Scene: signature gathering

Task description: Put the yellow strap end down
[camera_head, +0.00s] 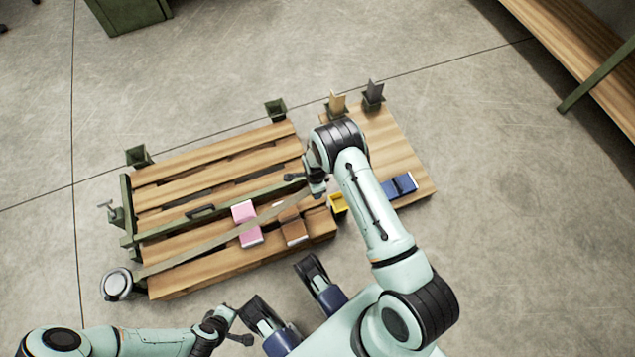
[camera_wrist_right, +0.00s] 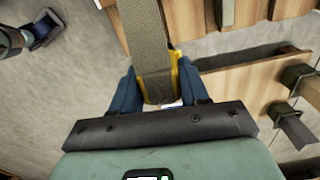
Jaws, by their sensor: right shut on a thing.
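My right gripper (camera_head: 318,186) is shut on the yellow strap end (camera_wrist_right: 175,66). In the right wrist view this end is a yellow loop or buckle between the blue fingers. The grey-brown woven strap (camera_wrist_right: 148,38) runs from it, and in the head view the strap (camera_head: 205,243) stretches down left across the slatted wooden platform (camera_head: 170,282) to a round metal reel (camera_head: 118,283). A yellow piece (camera_head: 338,204) also shows beside my right arm; I cannot tell if it is the same end. My left gripper (camera_head: 238,335) is low in the picture, away from the platform, its fingers unclear.
A pink item (camera_head: 246,222) and a brown item (camera_head: 292,226) lie at the platform's front. Blue items (camera_head: 397,186) lie on the wooden board at right. Posts (camera_head: 373,92) stand at its back corner. A bench (camera_head: 575,35) stands upper right.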

